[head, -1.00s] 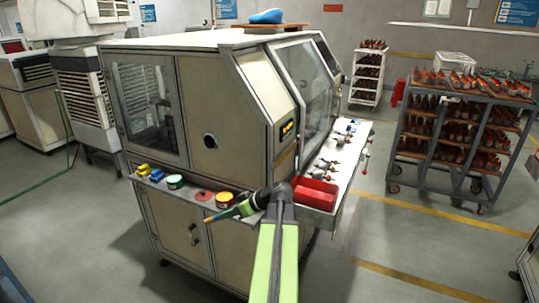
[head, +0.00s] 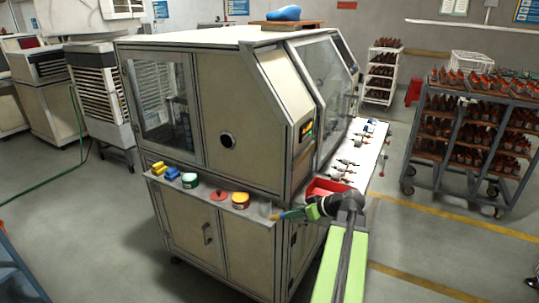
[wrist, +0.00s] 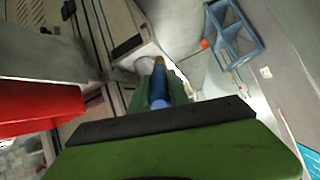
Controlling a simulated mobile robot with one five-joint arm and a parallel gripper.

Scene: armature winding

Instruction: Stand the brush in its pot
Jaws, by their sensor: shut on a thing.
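My gripper (head: 311,211) is shut on the brush and holds it at the right end of the machine's front ledge. The brush (head: 290,214) has a blue body and a yellow-orange tip. It lies nearly level in the head view, tip pointing left. In the wrist view the brush (wrist: 158,90) points away from the green fingers. A small clear-grey pot (head: 265,208) stands upright on the ledge's right end. The brush tip appears just right of the pot; I cannot tell whether they touch. The brush is outside the pot.
The ledge (head: 205,190) also holds a yellow-and-red tin (head: 240,200), a red disc (head: 218,196), a green tin (head: 190,180) and blue and yellow items. A red tray (head: 325,188) sits close behind my gripper. Open floor lies in front.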

